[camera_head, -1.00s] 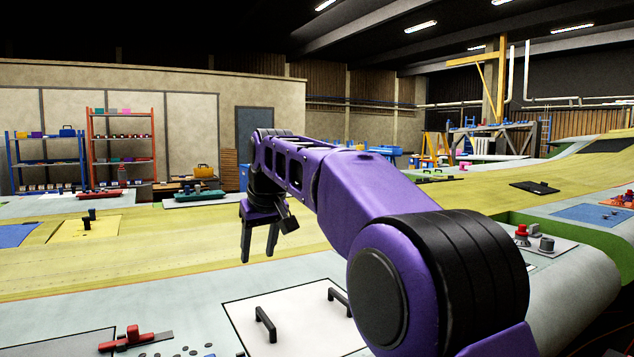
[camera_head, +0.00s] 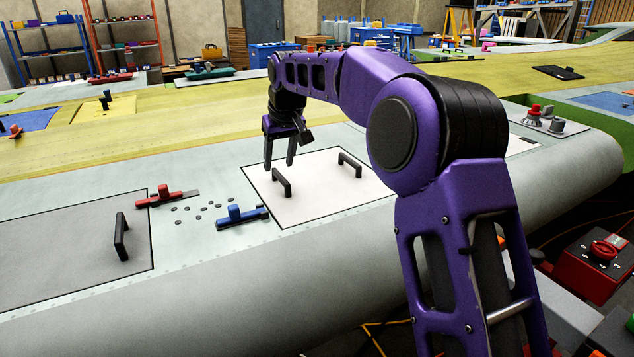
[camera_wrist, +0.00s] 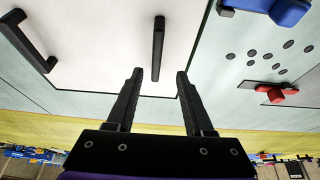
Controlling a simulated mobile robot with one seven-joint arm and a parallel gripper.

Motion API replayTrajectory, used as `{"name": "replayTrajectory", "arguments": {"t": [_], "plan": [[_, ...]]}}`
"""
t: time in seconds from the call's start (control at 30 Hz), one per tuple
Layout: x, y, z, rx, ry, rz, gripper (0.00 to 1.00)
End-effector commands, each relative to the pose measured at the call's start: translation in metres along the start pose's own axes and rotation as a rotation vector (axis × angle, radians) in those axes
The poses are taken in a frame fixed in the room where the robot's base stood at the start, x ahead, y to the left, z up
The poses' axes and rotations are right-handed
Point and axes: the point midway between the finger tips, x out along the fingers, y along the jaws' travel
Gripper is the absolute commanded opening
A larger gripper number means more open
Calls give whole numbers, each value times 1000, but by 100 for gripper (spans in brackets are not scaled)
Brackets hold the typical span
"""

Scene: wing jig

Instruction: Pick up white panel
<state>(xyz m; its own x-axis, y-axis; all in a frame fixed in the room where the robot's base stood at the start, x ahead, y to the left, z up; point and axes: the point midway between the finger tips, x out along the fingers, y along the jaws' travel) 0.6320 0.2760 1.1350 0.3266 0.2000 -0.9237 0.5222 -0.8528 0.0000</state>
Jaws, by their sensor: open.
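The white panel (camera_head: 318,198) lies flat on the wing surface in the head view, with a dark outline around it. It carries two black bar handles, a left one (camera_head: 281,182) and a right one (camera_head: 349,165). My gripper (camera_head: 279,166) is open and empty, above the panel's far left part near the left handle. In the wrist view the white panel (camera_wrist: 105,45) fills the upper middle. One handle (camera_wrist: 158,48) stands ahead of my open gripper (camera_wrist: 158,75), roughly between the fingertips' lines. The other handle (camera_wrist: 28,42) is at the upper left.
A blue clamp-like tool (camera_head: 240,216), a red one (camera_head: 164,196) and several small dark discs (camera_head: 199,211) lie left of the panel. A grey panel (camera_head: 70,250) with a black handle (camera_head: 121,237) is further left. A red box with a knob (camera_head: 602,252) stands at right.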

Motion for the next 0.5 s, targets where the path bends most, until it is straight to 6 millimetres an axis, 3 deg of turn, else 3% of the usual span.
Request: {"name": "replayTrajectory", "arguments": {"t": [0.17,0.5], "plan": [[10,1,2,0,-3,0,52],[53,5,7,-1,-1,-1,52]]}}
